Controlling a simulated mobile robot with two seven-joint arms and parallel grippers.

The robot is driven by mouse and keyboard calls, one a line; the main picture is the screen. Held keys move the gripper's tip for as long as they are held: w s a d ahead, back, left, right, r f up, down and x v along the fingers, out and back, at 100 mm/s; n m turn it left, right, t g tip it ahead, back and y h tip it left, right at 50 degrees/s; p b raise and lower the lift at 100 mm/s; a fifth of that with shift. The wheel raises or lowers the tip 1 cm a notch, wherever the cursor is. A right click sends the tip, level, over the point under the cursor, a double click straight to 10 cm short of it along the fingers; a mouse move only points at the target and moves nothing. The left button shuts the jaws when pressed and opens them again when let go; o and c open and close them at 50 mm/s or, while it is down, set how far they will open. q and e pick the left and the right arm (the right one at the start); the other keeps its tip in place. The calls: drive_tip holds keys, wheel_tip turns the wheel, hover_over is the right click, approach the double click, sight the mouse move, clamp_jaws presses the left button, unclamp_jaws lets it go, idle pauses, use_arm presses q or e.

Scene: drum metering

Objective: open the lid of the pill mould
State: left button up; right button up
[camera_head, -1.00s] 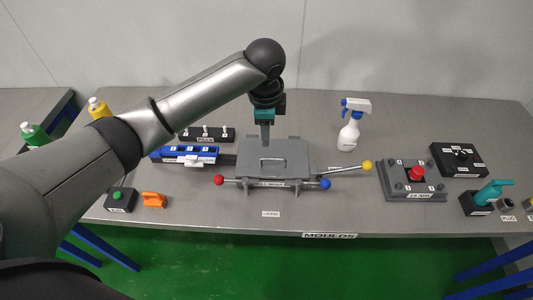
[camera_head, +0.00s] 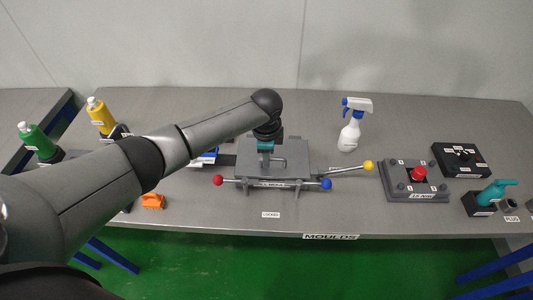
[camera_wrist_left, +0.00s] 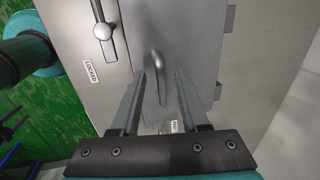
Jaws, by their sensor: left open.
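The pill mould is a grey block with a flat lid (camera_head: 297,155) in the middle of the bench in the head view; the lid also shows in the left wrist view (camera_wrist_left: 195,35). A raised bar handle (camera_wrist_left: 158,66) stands on the lid. My left gripper (camera_head: 265,166) reaches down over the lid at the handle. In the left wrist view its fingers (camera_wrist_left: 162,73) are open, one on each side of the handle; contact is not clear. A red ball (camera_head: 218,180) and a blue ball (camera_head: 326,184) end the front bar. My right gripper is out of view.
A lever with a yellow ball (camera_head: 368,165) sticks out right of the mould. A spray bottle (camera_head: 349,130) stands behind it. A red-button box (camera_head: 418,174) is further right. An orange part (camera_head: 153,201) lies left. The bench front near the locked label (camera_head: 271,214) is clear.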

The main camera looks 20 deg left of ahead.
use_arm(q)
clamp_jaws()
idle(1.4)
